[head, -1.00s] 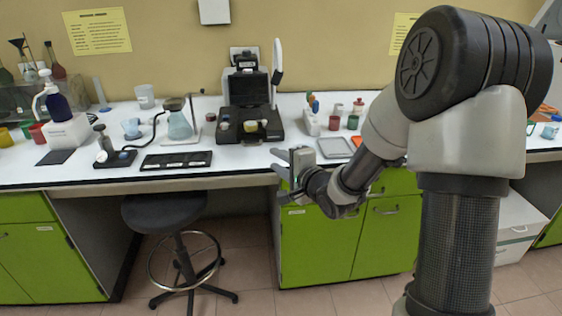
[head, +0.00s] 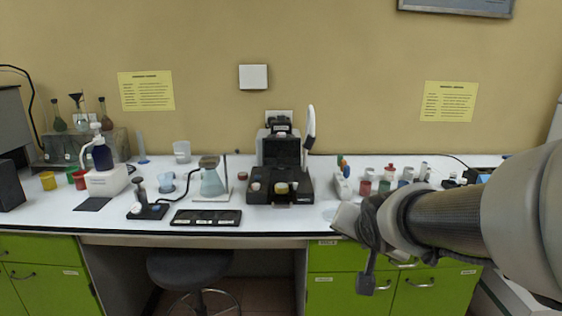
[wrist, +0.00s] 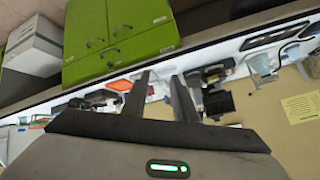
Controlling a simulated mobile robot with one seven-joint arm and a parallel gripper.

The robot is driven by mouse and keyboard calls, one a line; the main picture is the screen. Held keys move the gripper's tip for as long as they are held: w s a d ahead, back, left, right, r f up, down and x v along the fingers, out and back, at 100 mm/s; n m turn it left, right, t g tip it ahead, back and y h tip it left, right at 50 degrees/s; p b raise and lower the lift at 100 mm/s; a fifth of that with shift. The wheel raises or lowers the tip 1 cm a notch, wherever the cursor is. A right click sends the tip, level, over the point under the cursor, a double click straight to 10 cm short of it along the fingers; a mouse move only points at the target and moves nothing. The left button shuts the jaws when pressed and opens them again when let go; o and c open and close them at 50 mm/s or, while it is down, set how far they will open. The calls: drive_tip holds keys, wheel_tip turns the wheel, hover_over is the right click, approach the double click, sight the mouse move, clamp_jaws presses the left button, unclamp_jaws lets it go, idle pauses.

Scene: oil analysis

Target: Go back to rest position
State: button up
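My gripper (wrist: 160,80) shows in the wrist view with its two dark fingers apart and nothing between them. The wrist view is rotated, with the green cabinets at upper left and the wall at lower right. In the head view my arm comes in from the right. My gripper (head: 348,218) is near the front edge of the white bench (head: 290,220), right of the black instrument (head: 281,165). Its fingers are hard to make out there.
Right of the instrument are several small cups and bottles (head: 388,173), close behind my gripper. A flask (head: 211,180) and a black tray (head: 206,217) are left of it. Green cabinets (head: 335,290) are below the bench, and a stool (head: 190,268) stands under it.

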drive_tip(key=s+a+n+g+y, duration=0.15)
drive_tip(key=s+n+g, duration=0.35)
drive_tip(key=s, duration=1.5)
wheel_tip(320, 180, up, 20)
drive_tip(key=n+t+p, duration=0.1)
drive_tip(key=p, duration=1.8)
drive_tip(key=shift+w+a, duration=0.2)
drive_tip(key=shift+w, duration=0.05)
drive_tip(key=shift+h, duration=0.25)
